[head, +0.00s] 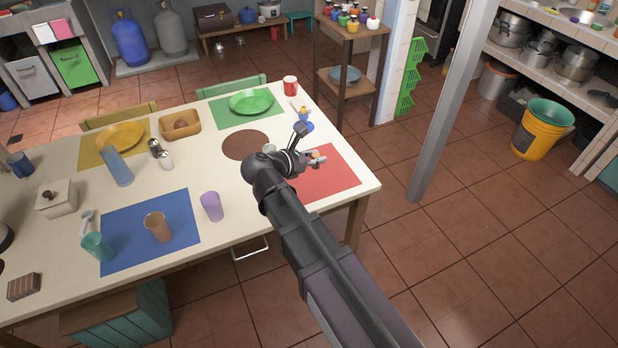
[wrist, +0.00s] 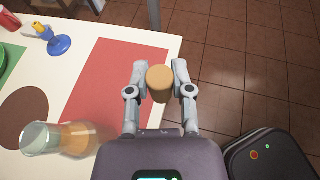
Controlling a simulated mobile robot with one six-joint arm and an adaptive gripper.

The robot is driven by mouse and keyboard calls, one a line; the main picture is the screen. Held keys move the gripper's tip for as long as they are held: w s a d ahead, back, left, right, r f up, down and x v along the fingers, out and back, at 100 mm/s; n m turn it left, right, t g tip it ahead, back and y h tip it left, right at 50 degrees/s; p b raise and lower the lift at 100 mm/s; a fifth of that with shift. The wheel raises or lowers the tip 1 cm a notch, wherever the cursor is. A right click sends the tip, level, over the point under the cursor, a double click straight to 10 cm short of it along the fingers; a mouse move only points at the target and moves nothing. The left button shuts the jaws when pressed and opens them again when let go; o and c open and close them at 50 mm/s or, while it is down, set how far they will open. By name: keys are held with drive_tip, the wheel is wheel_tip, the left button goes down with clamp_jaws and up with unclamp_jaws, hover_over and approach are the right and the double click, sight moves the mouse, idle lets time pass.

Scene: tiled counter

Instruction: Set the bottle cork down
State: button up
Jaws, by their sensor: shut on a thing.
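The bottle cork (wrist: 160,82), a tan cylinder, is held between the two fingertips of my gripper (wrist: 159,70). In the wrist view it appears over the edge of the red placemat (wrist: 110,85), near the table's edge; its height above the surface is hard to tell. In the head view my gripper (head: 316,158) is over the red placemat (head: 335,182), and my arm hides part of the mat. A clear glass vessel with an orange-tan part (wrist: 60,138) is left of my gripper in the wrist view, mostly hidden by my arm in the head view.
A blue stand with a yellow top (head: 304,120) and a red cup (head: 290,86) are beyond my gripper. A brown round mat (head: 245,145) is to its left. A purple cup (head: 211,206) stands nearer. The red mat's visible surface is mostly clear.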

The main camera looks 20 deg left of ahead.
drive_tip(key=d+f+b, duration=0.2)
drive_tip(key=f+b, duration=0.5)
drive_tip(key=d+f+b, duration=0.2)
drive_tip(key=f+b, duration=0.5)
drive_tip(key=f, duration=0.1)
drive_tip(key=shift+s+d+f+m+h, duration=0.2)
drive_tip(key=shift+d+m+h, duration=0.1)
drive_tip(key=shift+h, duration=0.1)
drive_tip(key=shift+w, duration=0.1)
drive_tip(key=b, duration=0.2)
hover_over(332, 180)
drive_tip(key=shift+f, duration=0.7)
drive_tip(key=shift+f, duration=0.1)
drive_tip(key=shift+f+b, duration=1.65)
drive_tip(key=shift+f, duration=0.05)
drive_tip(key=shift+f, duration=0.2)
drive_tip(key=o, duration=0.7)
drive_tip(key=shift+r, duration=0.1)
